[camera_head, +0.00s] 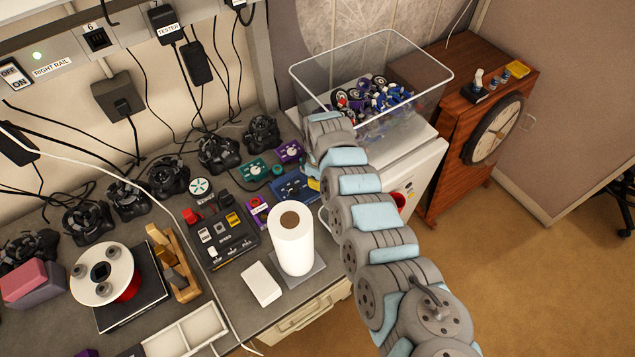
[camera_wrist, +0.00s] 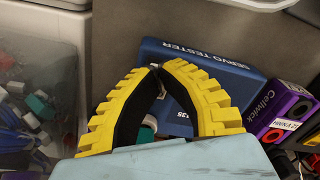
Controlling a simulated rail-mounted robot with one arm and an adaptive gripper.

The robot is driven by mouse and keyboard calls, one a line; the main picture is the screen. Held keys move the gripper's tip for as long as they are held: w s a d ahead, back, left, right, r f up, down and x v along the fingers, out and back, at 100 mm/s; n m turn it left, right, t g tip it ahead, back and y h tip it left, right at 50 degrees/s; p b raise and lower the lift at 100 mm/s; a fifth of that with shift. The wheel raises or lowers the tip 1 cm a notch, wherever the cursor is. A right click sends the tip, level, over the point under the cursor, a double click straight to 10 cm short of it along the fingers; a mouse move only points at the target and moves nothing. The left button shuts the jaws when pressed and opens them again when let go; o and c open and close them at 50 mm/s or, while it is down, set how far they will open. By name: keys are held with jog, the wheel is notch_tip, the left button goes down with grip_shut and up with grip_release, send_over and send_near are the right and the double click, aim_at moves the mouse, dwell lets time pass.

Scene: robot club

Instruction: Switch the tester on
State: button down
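The blue servo tester (camera_head: 291,188) lies on the bench beside the white appliance, partly hidden by my arm. In the wrist view the tester (camera_wrist: 208,58) shows its "SERVO TESTER" lettering; its lower face is partly covered by my fingers. A small white and teal part (camera_wrist: 149,123) shows between the fingers; I cannot tell what it is. My gripper (camera_wrist: 157,68) has yellow ribbed fingers whose tips come together in front of the tester, with nothing seen held. I cannot tell whether they touch it. A black plug (camera_head: 165,24) labelled TESTER is in the wall rail.
The RIGHT RAIL switch (camera_head: 14,74) has a green light beside it. A purple Cellwick box (camera_wrist: 283,110) stands close right of the tester. A clear bin (camera_head: 370,80) of parts stands on the white appliance. A paper roll (camera_head: 293,245) stands in front; cables cross the bench.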

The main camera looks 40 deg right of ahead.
jog(key=shift+f, duration=0.15)
jog(key=shift+r, duration=0.2)
notch_tip(320, 180, up, 7)
jog(key=p, duration=0.7)
jog(key=shift+f, duration=0.1)
dwell(0.6)
